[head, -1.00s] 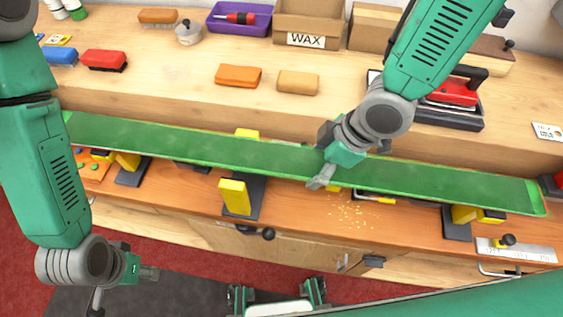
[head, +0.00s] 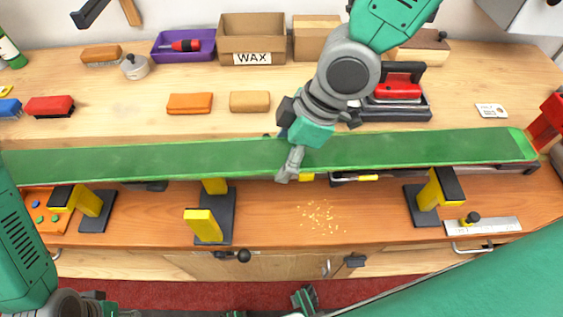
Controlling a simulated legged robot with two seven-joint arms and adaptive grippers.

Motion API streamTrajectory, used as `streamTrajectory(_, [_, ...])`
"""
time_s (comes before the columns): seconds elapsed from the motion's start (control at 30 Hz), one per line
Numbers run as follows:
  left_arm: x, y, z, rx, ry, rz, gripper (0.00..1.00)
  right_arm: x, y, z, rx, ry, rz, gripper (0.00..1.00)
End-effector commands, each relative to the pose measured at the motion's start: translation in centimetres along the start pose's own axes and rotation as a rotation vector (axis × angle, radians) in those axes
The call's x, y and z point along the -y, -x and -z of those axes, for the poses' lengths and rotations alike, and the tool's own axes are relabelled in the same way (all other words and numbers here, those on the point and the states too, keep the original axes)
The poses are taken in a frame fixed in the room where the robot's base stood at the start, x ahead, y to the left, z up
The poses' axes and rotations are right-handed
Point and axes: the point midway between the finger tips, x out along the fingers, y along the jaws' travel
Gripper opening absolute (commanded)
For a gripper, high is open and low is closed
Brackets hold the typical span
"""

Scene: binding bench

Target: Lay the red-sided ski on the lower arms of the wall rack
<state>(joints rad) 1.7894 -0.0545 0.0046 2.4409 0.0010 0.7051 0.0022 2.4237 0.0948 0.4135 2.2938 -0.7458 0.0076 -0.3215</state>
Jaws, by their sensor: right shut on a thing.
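A long ski with a green face (head: 400,150) spans the view from the left edge to the far right; no red side shows on it. My right gripper (head: 290,160) is shut on the ski near its middle, and the ski appears held above the bench. My left arm is at the lower left; its gripper (head: 108,308) is mostly cut off by the bottom edge, so its fingers are not clear. A dark arm with a wooden piece (head: 131,12) on the wall at the top left may be part of the wall rack; the rest is out of view.
Yellow-jawed vises (head: 204,225) stand on the bench below the ski. A red iron (head: 398,90), a WAX box (head: 252,40), a purple tray (head: 168,52) and brushes (head: 50,106) sit on the shelf behind. A red object (head: 548,122) is close to the ski's right tip.

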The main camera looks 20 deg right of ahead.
Motion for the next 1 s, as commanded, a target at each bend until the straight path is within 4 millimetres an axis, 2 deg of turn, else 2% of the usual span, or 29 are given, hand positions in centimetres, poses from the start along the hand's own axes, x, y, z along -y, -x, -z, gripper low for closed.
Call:
streamTrajectory(0.1, [0.0, 0.4, 0.0, 0.0, 0.0, 0.0, 0.4, -0.1, 1.1, 0.7, -0.006, 0.0, -0.003, 0.2])
streamTrajectory(0.4, [0.0, 1.8, 0.1, 0.0, 0.0, 0.0, 0.4, 0.0, 2.6, 1.3, -0.005, 0.001, -0.002, 0.2])
streamTrajectory(0.73, [0.0, 3.4, 0.2, 0.0, 0.0, 0.0, 0.4, -0.1, 3.9, 1.8, -0.004, 0.001, -0.002, 0.2])
streamTrajectory(1.0, [0.0, 3.5, 0.2, 0.0, 0.0, 0.0, 0.4, -0.1, 4.0, 1.8, -0.005, 0.001, -0.002, 0.2])
